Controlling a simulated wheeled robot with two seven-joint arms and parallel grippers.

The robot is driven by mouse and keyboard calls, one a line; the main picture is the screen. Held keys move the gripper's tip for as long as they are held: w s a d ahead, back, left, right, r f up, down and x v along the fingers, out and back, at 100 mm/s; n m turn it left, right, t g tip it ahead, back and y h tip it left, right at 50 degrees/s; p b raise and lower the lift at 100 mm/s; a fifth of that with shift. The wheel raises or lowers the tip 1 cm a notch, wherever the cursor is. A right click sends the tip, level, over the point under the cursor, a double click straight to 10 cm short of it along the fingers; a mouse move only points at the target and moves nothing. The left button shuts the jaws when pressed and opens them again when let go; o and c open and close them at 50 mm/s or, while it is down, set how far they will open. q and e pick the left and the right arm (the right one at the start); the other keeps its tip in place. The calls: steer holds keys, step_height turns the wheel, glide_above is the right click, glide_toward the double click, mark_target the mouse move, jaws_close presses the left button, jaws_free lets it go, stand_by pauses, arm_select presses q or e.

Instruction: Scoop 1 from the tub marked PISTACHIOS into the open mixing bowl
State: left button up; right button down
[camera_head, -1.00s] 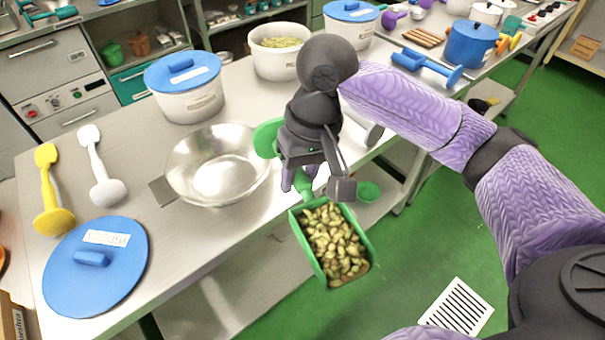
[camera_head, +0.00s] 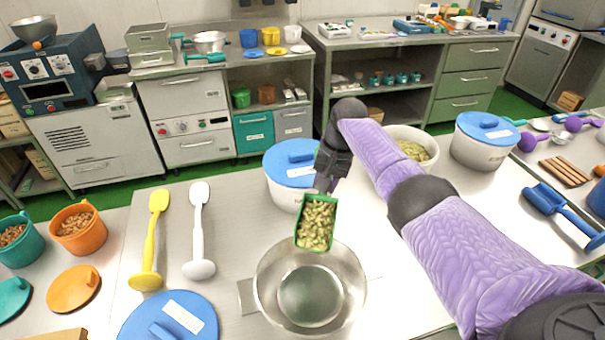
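A green scoop (camera_head: 317,222) heaped with green pistachios is held by my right gripper (camera_head: 325,182), whose arm comes in from the right. The scoop is above the far rim of the open steel mixing bowl (camera_head: 348,262), and the bowl looks empty. My gripper's fingers are mostly hidden behind the scoop and wrist. An open white tub (camera_head: 432,143) with green nuts stands behind my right arm; its label is hidden. My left gripper is not in view.
White tubs with blue lids (camera_head: 285,198) (camera_head: 484,150) stand left and right of the open tub. A yellow spatula (camera_head: 151,240), a white spatula (camera_head: 199,235) and a loose blue lid (camera_head: 165,320) lie left of the bowl. A blue scoop (camera_head: 560,212) lies at right.

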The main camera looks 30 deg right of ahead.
mark_target(322, 213)
steer(key=shift+s+d+f, duration=0.1)
steer(key=shift+d+f, duration=0.05)
steer(key=shift+f, duration=0.15)
steer(key=shift+s+f+h+p, duration=0.1)
steer(key=shift+f+h+p, duration=0.2)
steer(key=shift+f, duration=0.2)
steer(key=shift+s+a+f+t+h+p, duration=0.2)
steer(key=shift+f+t+h+p, duration=0.1)
steer(key=shift+t, duration=0.3)
steer(key=s+a+r+t+h+p, duration=0.1)
steer(key=p, duration=0.2)
steer(key=s+a+r+t+h+p, duration=0.1)
steer(key=r+p, duration=0.1)
steer(key=p, duration=0.2)
steer(key=s+a+r+t+h+p, duration=0.1)
steer(key=t+p, duration=0.1)
steer(key=p, duration=0.2)
steer(key=shift+s+a+r+n, duration=0.2)
steer(key=shift+s+r+n, duration=0.05)
steer(key=shift+r+n, duration=0.15)
steer(key=shift+s+a+r+t+h+p, duration=0.5)
steer(key=shift+s+a+r+t+h, duration=0.1)
steer(key=shift+s+a+t+h, duration=0.35)
steer(key=shift+s+a+r+t+h+b, duration=0.8)
steer(key=shift+s+t+b, duration=0.25)
steer(key=shift+t, duration=0.1)
steer(key=shift+s+a+r+n+t+h, duration=0.2)
steer(key=shift+r+n+t+h, duration=0.1)
steer(key=shift+r, duration=0.15)
